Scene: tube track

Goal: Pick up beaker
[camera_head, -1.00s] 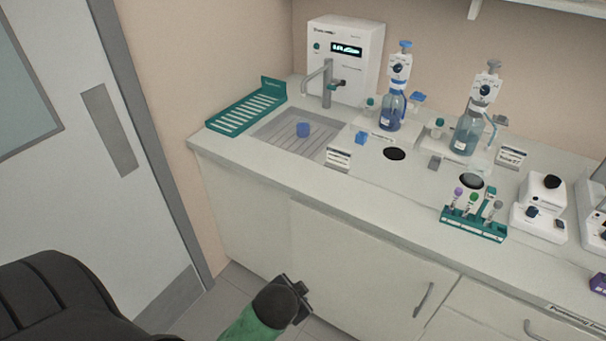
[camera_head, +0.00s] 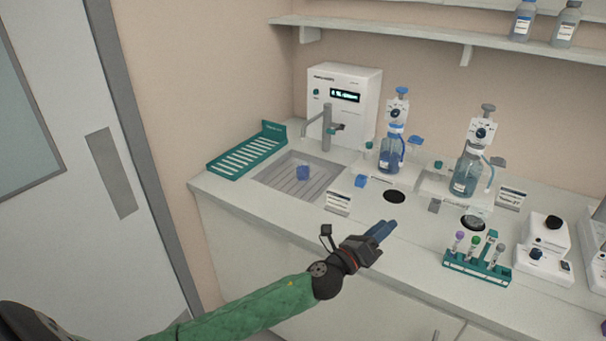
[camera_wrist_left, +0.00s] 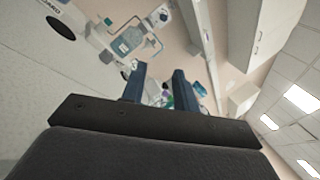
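A clear glass vessel that looks like the beaker (camera_head: 474,213) stands on a dark round spot under the spout side of the right bottle dispenser; it is small and faint. My left gripper (camera_head: 384,230) is above the front part of the counter, left of this vessel and apart from it. Its two blue fingers point right and away from me. In the left wrist view the gripper (camera_wrist_left: 158,74) shows a clear gap between its fingers, with nothing held. My right gripper is not in view.
Two bottle dispensers (camera_head: 390,153) (camera_head: 467,173) stand at the back. A teal tube rack (camera_head: 478,265) is in front of the vessel, with a white device (camera_head: 541,248) to its right. A dark round spot (camera_head: 394,197) lies bare.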

